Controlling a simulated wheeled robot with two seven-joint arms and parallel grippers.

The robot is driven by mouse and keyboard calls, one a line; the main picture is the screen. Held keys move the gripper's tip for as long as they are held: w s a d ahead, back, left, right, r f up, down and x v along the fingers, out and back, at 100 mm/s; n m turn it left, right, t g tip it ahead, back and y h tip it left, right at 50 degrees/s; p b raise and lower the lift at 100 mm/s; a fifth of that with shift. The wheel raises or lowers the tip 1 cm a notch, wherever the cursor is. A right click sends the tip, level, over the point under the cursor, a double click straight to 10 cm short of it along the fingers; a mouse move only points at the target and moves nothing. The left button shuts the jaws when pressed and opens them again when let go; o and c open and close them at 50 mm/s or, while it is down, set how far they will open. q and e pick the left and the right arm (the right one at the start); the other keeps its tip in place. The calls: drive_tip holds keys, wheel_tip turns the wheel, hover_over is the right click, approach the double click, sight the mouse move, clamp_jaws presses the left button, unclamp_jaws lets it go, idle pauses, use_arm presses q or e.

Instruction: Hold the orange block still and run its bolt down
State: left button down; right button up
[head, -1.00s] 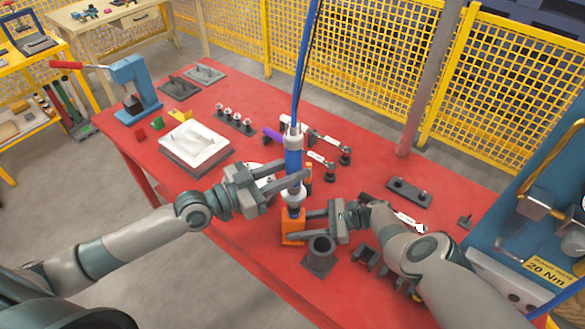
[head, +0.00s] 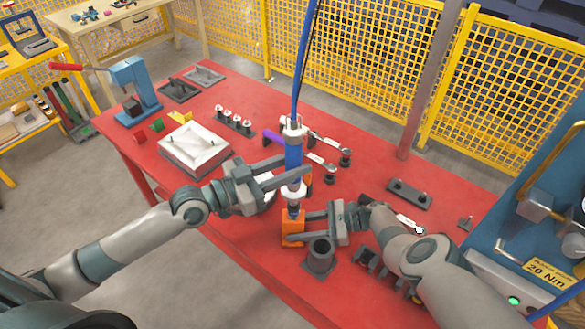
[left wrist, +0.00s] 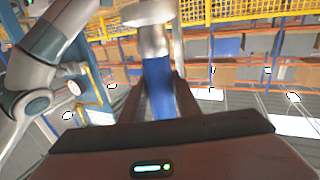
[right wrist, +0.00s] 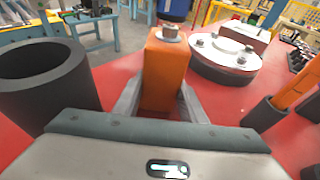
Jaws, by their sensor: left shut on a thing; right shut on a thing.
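The orange block (head: 291,230) stands upright near the table's front edge. My right gripper (head: 292,236) is shut on it from the right; the right wrist view shows its fingers either side of the block (right wrist: 163,75). A silver bolt head (right wrist: 170,32) shows on top of the block in that view. My left gripper (head: 292,180) is shut on the blue hanging driver (head: 293,153), also visible between its fingers in the left wrist view (left wrist: 158,85). The driver is upright, its lower end just above the block; whether it touches the bolt I cannot tell.
A dark hollow cylinder (head: 319,250) stands close to the block, by my right gripper. A panel marked 20 Nm (head: 548,268) with a green light (head: 514,301) is at right.

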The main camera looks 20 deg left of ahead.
sight(292, 143)
use_arm(q)
drive_tip(key=shift+r, duration=3.55)
use_arm(e)
drive_tip(key=o, duration=1.2)
use_arm(q)
drive_tip(key=shift+f, duration=0.1)
use_arm(e)
drive_tip(key=shift+o, duration=0.2)
drive_tip(key=shift+w+d, duration=0.1)
drive_tip(key=shift+d, duration=0.05)
